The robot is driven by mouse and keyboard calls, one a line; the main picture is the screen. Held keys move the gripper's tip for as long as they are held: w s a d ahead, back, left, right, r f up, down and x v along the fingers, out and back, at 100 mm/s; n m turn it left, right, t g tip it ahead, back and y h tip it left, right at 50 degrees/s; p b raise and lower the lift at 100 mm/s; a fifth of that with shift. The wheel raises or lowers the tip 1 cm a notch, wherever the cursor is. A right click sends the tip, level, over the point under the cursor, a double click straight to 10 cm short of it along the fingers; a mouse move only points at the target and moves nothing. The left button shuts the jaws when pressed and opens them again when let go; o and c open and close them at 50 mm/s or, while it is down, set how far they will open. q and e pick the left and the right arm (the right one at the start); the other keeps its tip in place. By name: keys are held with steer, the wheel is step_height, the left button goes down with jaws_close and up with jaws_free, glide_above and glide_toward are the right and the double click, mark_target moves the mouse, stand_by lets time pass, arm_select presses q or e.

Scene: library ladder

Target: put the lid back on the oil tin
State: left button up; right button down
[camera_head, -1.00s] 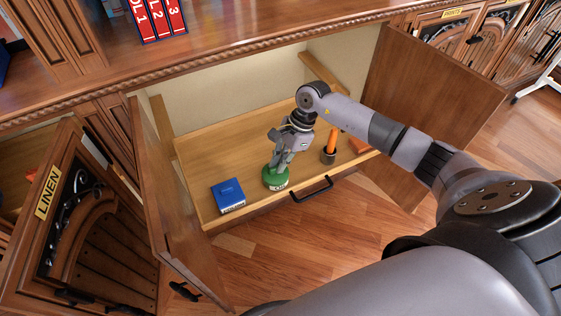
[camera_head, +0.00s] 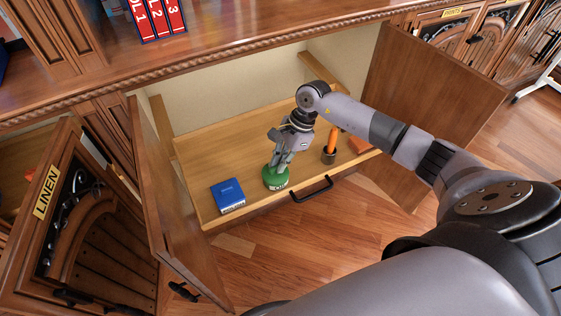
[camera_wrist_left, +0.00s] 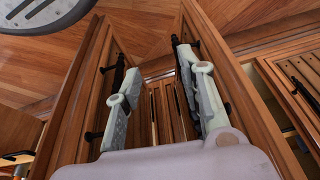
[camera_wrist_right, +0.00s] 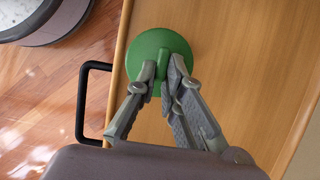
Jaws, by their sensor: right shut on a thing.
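The oil tin (camera_head: 277,185), green with a white label on its front, stands upright on the wooden shelf of the open cabinet. In the right wrist view its top is a round green lid (camera_wrist_right: 150,42) with a small raised grip. My right gripper (camera_head: 279,160) points down from above and is shut on that grip, with a finger on either side (camera_wrist_right: 161,75). The lid is over the tin; I cannot tell whether it is fully seated. My left gripper (camera_wrist_left: 153,75) is open and empty in its own wrist view, away from the tin.
A blue box (camera_head: 228,195) stands left of the tin. A dark cup with an orange-handled thing (camera_head: 330,150) stands to its right. The cabinet doors (camera_head: 180,205) (camera_head: 435,95) stand open on both sides. A black handle (camera_head: 312,190) is on the shelf's front edge.

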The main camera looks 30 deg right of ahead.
steer(key=c, duration=1.9)
jaws_free()
arm_select(q)
steer(key=shift+w, duration=0.3)
arm_select(e)
steer(key=o, duration=0.3)
steer(key=shift+o, duration=0.2)
steer(key=o, duration=0.4)
arm_select(q)
steer(key=shift+s, duration=0.1)
arm_select(e)
steer(key=shift+o, duration=0.2)
arm_select(q)
steer(key=shift+s+f, duration=0.1)
steer(key=shift+s, duration=0.1)
arm_select(e)
steer(key=shift+r, duration=0.1)
